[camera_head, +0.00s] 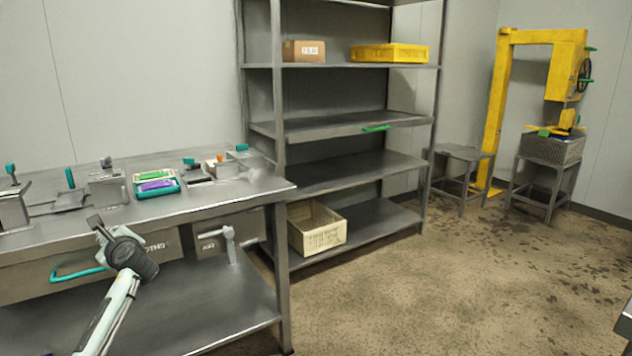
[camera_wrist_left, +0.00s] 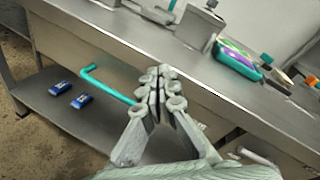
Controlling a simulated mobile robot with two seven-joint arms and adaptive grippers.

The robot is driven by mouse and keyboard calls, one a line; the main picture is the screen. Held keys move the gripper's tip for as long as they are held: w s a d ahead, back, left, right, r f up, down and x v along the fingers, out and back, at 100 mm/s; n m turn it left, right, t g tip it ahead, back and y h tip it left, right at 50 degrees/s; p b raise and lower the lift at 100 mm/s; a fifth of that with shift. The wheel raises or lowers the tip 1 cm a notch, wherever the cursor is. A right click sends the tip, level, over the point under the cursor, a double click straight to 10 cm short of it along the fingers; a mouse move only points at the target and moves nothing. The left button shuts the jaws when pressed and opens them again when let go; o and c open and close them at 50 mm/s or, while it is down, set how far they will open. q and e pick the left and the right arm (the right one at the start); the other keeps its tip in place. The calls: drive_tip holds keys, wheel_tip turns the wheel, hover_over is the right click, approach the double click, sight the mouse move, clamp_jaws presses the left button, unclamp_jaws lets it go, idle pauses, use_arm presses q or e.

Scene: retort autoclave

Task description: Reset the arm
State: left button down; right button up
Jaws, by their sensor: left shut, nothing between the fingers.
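My left gripper (camera_head: 97,224) is in front of the steel workbench (camera_head: 225,198), near a drawer with a teal handle (camera_head: 76,274). In the left wrist view my left gripper (camera_wrist_left: 160,78) has its fingers together with nothing between them. The teal handle (camera_wrist_left: 108,86) lies to the left of the fingers there, and I see no contact with it. My right gripper is in neither view.
The bench top holds a green and purple tray (camera_head: 156,183) and several small metal fixtures. Two blue packs (camera_wrist_left: 70,95) lie on the lower shelf. A shelving rack (camera_head: 350,127) holds a cream crate (camera_head: 316,230). A yellow-framed machine (camera_head: 500,100) stands back right; the floor between is clear.

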use_arm(q)
drive_tip(key=w+d+f+n+h, duration=0.3)
drive_tip(key=d+f+n+h, duration=0.7)
drive_tip(key=n, duration=0.9)
drive_tip(key=s+d+f+m+g, duration=0.15)
drive_tip(key=s+d+f, duration=0.25)
drive_tip(key=s+f, duration=0.6)
drive_tip(key=s+d+f+g, duration=0.2)
drive_tip(key=s+f, duration=0.6)
drive_tip(key=s, duration=0.4)
drive_tip(key=s+d+f+g, duration=0.2)
drive_tip(key=s+d+f, duration=0.3)
drive_tip(key=s+f, duration=0.4)
drive_tip(key=s+d+f+g+h, duration=0.1)
drive_tip(key=s+d+f+g, duration=0.1)
drive_tip(key=s+f, duration=0.7)
drive_tip(key=s+d, duration=0.1)
drive_tip(key=s, duration=0.5)
drive_tip(key=shift+s+d, duration=0.15)
drive_tip(key=shift+s, duration=0.25)
